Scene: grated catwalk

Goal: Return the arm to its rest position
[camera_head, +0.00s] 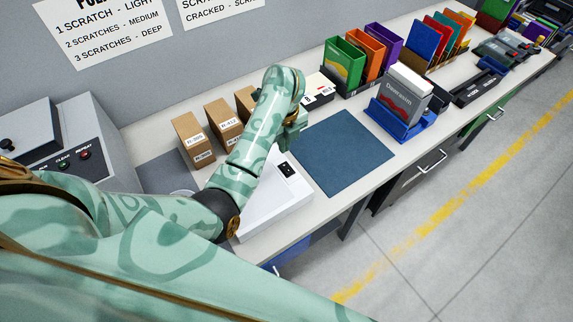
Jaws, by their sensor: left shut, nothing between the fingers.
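My left arm comes in from the left, bends at the elbow and reaches over the workbench. Its left gripper (291,131) is at the far end of the forearm, above the white box-like device (265,205) and beside the left edge of the blue mat (345,152). The gripper is shut with nothing in it, though its fingertips are small and partly hidden by the forearm. My right gripper is not in view.
Several cardboard boxes (192,140) stand behind the forearm. A grey machine (88,145) with buttons is at the left. A blue holder (402,124) with a grey case (404,93) stands right of the mat. Coloured folders (344,62) line the back. The floor at right is clear.

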